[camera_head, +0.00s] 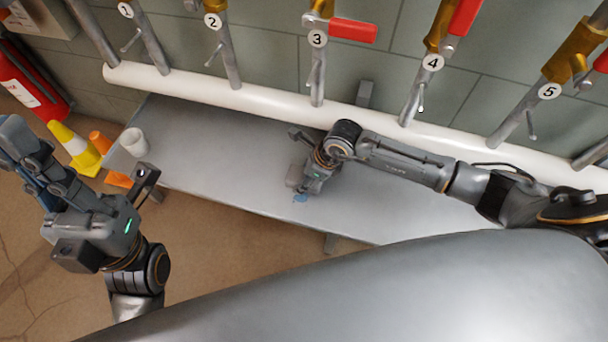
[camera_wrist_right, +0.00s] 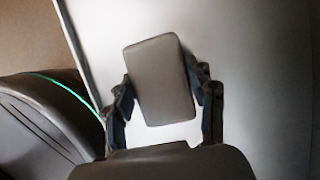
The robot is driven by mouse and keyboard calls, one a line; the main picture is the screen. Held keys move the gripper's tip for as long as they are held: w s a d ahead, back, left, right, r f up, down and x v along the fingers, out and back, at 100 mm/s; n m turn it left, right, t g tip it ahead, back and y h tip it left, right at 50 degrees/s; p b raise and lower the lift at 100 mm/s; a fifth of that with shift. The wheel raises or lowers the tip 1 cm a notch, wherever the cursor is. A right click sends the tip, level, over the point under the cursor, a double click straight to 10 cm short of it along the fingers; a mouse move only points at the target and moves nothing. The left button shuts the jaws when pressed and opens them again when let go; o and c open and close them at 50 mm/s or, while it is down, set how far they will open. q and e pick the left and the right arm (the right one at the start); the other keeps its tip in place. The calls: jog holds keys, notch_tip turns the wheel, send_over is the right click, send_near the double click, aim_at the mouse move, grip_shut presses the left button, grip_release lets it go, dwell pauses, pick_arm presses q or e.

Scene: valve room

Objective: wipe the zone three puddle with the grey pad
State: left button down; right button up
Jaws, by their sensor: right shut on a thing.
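My right gripper (camera_head: 302,186) is low over the grey bench (camera_head: 215,150), below the pipe tagged 3 (camera_head: 317,38). In the right wrist view, it (camera_wrist_right: 165,95) is shut on the grey pad (camera_wrist_right: 160,80), a rounded rectangular block between its two fingers. A small blue patch (camera_head: 300,198) shows at the fingertips in the head view; it may be the puddle's edge, and the gripper hides what is around it. I cannot tell whether the pad touches the bench. My left gripper (camera_head: 35,160) is off the bench's left end; its finger gap is unclear.
A white cup (camera_head: 134,142) stands at the bench's left end. Yellow (camera_head: 75,147) and orange (camera_head: 112,160) cones and a red extinguisher (camera_head: 30,85) are at left. A white pipe (camera_head: 240,98) runs along the bench's back, under several tagged pipes. The bench left of my right gripper is clear.

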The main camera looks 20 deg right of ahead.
jog(key=shift+f+b, duration=0.65)
jog(key=shift+f, duration=0.25)
dwell(0.4)
